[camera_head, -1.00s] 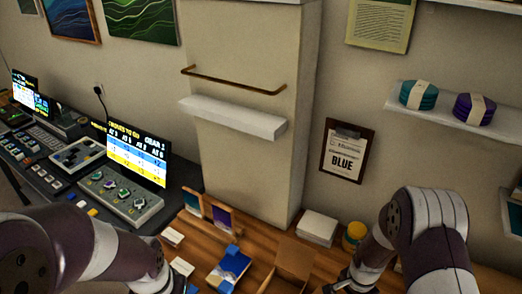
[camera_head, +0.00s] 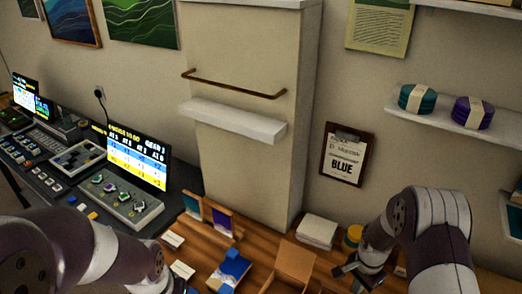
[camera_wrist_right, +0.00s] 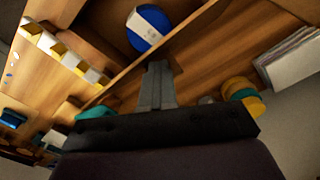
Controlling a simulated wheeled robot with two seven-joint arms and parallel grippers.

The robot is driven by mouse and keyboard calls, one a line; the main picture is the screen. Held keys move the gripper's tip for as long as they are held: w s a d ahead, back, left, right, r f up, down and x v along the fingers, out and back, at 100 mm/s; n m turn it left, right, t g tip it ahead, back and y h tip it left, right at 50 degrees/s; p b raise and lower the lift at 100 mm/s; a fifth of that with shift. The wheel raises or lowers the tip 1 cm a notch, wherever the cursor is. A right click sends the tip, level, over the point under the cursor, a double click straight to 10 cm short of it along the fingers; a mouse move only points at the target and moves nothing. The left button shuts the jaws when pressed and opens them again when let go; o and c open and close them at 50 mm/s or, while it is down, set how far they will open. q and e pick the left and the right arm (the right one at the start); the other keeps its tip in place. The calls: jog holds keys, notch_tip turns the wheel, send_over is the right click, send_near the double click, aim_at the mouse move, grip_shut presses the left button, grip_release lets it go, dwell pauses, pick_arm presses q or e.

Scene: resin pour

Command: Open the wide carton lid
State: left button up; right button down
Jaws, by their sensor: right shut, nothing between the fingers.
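The brown cardboard carton (camera_head: 293,264) stands on the wooden bench at the bottom centre of the head view, with a panel of it upright. In the right wrist view a long cardboard edge (camera_wrist_right: 185,33) crosses behind my fingers, and a blue disc with a white band (camera_wrist_right: 148,28) lies beyond it. My right gripper (camera_head: 347,271) is just right of the carton in the head view. Its fingers (camera_wrist_right: 157,80) are shut and empty, close to the cardboard edge; I cannot tell if they touch it. My left gripper (camera_head: 176,287) is at the bottom edge, its fingers largely cut off.
A blue-and-white box (camera_head: 230,270) and small cards lie left of the carton. A white stack (camera_head: 317,231) and a yellow-and-teal jar (camera_head: 353,237) stand behind it. A console (camera_head: 120,195) is at left. A wall column (camera_head: 245,165) rises behind the bench.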

jog(key=w+d+f+b, duration=0.2)
jog(key=w+d+b, duration=0.1)
jog(key=w, duration=0.4)
jog(key=shift+w+d+f+b, duration=0.2)
jog(key=shift+w+d+b, duration=0.15)
jog(key=shift+d, duration=0.5)
notch_tip(320, 180, up, 9)
jog(key=p, duration=0.6)
dwell(0.5)
